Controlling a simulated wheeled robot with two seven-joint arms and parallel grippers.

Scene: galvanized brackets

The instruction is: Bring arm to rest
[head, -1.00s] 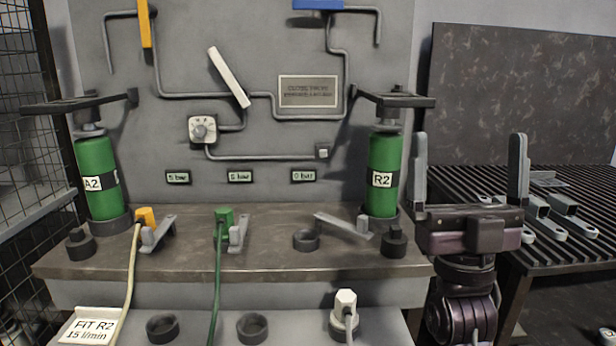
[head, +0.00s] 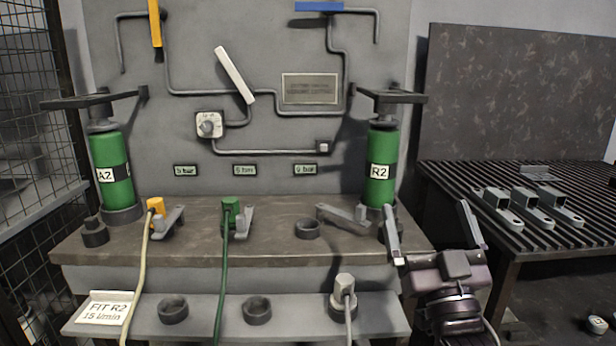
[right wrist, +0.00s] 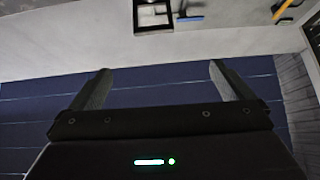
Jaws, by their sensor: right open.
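My right gripper (head: 432,232) is open and empty at the lower right of the head view. It is in front of the right end of the bench, beside the green R2 cylinder (head: 381,170), with its two fingers spread and pointing up. In the right wrist view the same open fingers (right wrist: 160,85) show with nothing between them, against a blue and pale background. My left gripper is not in view.
The bench (head: 270,243) carries a green A2 cylinder (head: 112,170), yellow and green hose connectors and clamps. A slatted table (head: 470,205) with several galvanized brackets (head: 528,207) stands at the right. A mesh cage (head: 40,150) borders the left.

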